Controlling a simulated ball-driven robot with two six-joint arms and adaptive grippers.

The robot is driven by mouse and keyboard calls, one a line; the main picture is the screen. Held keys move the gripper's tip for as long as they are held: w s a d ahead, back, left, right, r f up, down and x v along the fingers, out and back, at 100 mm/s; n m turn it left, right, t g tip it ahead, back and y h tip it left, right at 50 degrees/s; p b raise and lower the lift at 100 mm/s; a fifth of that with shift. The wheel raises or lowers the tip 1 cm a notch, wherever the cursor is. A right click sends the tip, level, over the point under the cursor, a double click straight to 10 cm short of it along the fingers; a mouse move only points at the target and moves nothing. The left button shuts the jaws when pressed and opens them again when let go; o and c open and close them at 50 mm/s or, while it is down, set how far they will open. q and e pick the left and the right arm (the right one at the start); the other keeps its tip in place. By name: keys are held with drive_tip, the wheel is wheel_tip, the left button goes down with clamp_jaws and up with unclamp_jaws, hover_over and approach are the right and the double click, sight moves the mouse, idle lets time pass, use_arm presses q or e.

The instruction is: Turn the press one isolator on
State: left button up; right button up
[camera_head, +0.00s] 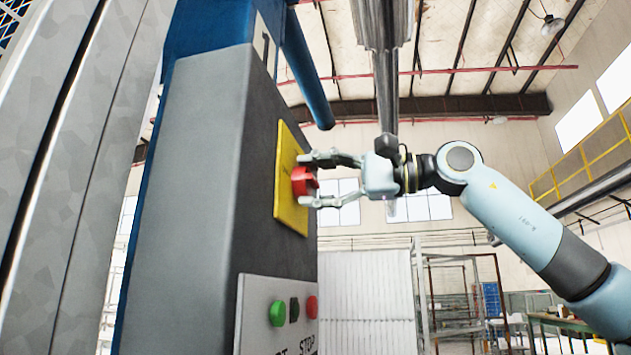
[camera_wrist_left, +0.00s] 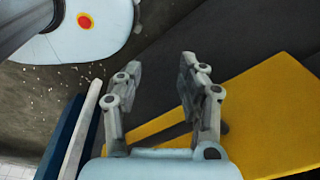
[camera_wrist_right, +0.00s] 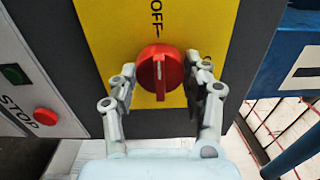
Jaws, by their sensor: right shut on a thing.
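The isolator is a red rotary knob (camera_head: 304,182) on a yellow plate (camera_head: 290,190), on the side of a grey cabinet marked 1. My right gripper (camera_head: 306,183) is at the knob with a finger on either side, shut on it. In the right wrist view the red knob (camera_wrist_right: 160,72) sits between the fingertips (camera_wrist_right: 160,82). Its white mark and grip bar run vertically, below the word OFF on the yellow plate (camera_wrist_right: 205,25). My left gripper (camera_wrist_left: 160,75) is open and empty in the left wrist view; the head view does not show it.
Below the plate, a light panel (camera_head: 262,318) carries a green button (camera_head: 277,313) and a red button (camera_head: 312,307). A blue post (camera_head: 305,75) stands behind the cabinet. In the left wrist view, a yellow surface (camera_wrist_left: 265,110) lies close to the left gripper.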

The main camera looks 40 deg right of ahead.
drive_tip(key=shift+m, duration=0.3)
drive_tip(key=m, duration=0.3)
drive_tip(key=shift+m, duration=0.4)
drive_tip(key=m, duration=0.4)
drive_tip(key=shift+m, duration=0.3)
drive_tip(key=m, duration=0.4)
drive_tip(key=shift+m+p, duration=0.3)
drive_tip(key=m, duration=0.4)
drive_tip(key=shift+m, duration=0.3)
drive_tip(key=o, duration=1.2)
drive_tip(key=shift+c, duration=0.2)
